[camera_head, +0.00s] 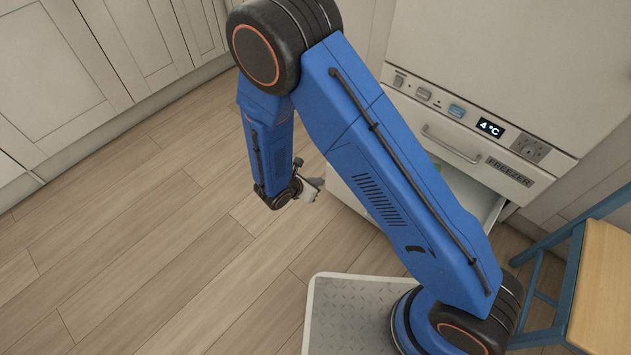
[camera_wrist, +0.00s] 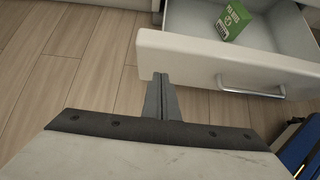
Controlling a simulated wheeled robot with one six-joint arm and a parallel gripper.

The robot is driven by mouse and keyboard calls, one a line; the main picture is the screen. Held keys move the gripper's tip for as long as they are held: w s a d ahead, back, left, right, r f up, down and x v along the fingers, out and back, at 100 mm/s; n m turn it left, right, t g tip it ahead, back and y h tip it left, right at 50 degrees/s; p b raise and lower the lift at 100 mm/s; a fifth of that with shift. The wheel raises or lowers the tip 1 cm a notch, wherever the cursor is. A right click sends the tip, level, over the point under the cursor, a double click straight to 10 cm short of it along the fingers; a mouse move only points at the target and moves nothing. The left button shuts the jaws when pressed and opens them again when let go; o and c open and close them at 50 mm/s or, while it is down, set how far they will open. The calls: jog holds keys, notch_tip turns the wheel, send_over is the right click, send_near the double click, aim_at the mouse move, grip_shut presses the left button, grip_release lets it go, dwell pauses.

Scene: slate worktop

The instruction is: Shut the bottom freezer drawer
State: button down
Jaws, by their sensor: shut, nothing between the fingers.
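The bottom freezer drawer (camera_head: 345,185) stands pulled out below the panel marked FREEZER, largely hidden behind my blue arm in the head view. In the wrist view its pale front panel (camera_wrist: 190,51) and metal handle (camera_wrist: 250,88) show, with the open inside behind. A green box (camera_wrist: 232,21) lies in the drawer. My gripper (camera_wrist: 160,76) is shut and empty, its tips over the lower edge of the front panel near its left end, left of the handle. I cannot tell whether they touch it. In the head view my gripper (camera_head: 318,184) is left of the drawer.
The fridge-freezer's control strip (camera_head: 455,108) reads 4 °C; a closed panel with a handle (camera_head: 452,146) is under it. A blue-framed wooden stool (camera_head: 602,285) stands at the right. Cabinets (camera_head: 110,50) line the left back. The wooden floor (camera_head: 170,240) at left is clear.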

aim_at(337, 173)
jog(key=shift+w+d+f, duration=0.65)
jog(key=shift+w+d, duration=0.2)
jog(key=shift+w, duration=0.3)
jog(key=shift+w+d+f, duration=0.65)
jog(key=shift+w+d, duration=0.15)
jog(key=shift+w, duration=0.35)
jog(key=shift+w+d+f, duration=0.65)
jog(key=shift+w+d, duration=0.2)
jog(key=shift+w, duration=0.3)
jog(key=w+d, duration=0.8)
jog(key=w, duration=0.3)
jog(key=w+d, duration=0.8)
jog(key=w, duration=0.3)
jog(key=shift+w+d, duration=0.2)
jog(key=shift+s+a, duration=0.1)
